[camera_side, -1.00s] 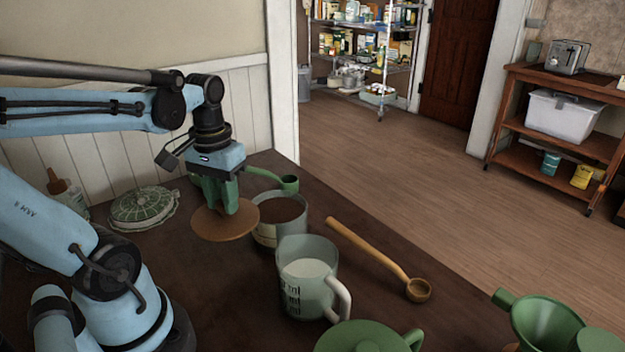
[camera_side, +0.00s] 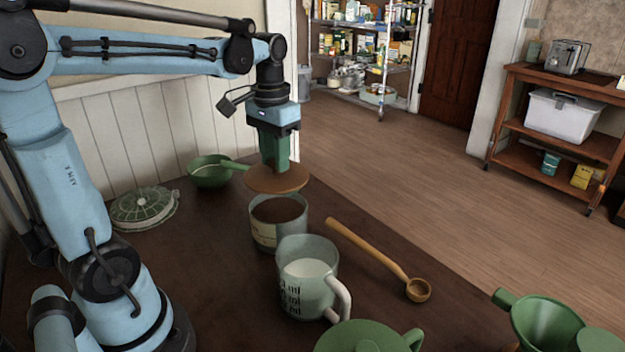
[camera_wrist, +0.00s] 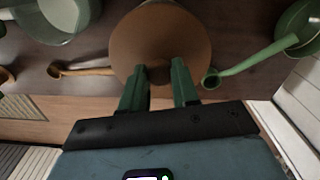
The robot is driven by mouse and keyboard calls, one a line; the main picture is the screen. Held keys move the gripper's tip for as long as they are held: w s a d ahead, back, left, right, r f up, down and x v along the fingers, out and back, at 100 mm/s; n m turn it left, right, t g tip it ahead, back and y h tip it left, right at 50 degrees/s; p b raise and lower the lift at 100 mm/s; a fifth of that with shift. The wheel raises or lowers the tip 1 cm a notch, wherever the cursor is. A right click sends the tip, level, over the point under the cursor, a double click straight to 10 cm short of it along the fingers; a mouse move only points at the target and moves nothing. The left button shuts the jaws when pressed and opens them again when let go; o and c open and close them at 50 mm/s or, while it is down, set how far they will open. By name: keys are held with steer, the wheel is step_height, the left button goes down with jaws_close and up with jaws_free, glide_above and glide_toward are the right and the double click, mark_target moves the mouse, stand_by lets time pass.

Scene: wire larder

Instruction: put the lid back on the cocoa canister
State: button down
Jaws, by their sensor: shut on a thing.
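The cocoa canister (camera_side: 264,234) stands upright and uncovered on the dark table, with brown powder (camera_side: 278,209) inside. My gripper (camera_side: 275,168) is shut on the round brown lid (camera_side: 262,180) and holds it roughly level above the canister, a little toward its far side. There is a gap between lid and rim.
A measuring jug of white contents (camera_side: 305,284) stands close in front of the canister. A wooden ladle (camera_side: 370,250) lies to the right. A green pan (camera_side: 208,173) is behind left, near a patterned green dish (camera_side: 143,207). A green teapot (camera_side: 365,338) is at the front. Table left of the canister is clear.

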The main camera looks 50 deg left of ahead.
mark_target(276, 174)
steer(key=shift+f, duration=2.95)
steer(key=shift+f, duration=0.2)
steer(key=c, duration=0.8)
jaws_free()
steer(key=shift+o, duration=0.6)
steer(key=o, duration=0.4)
steer(key=shift+r, duration=3.55)
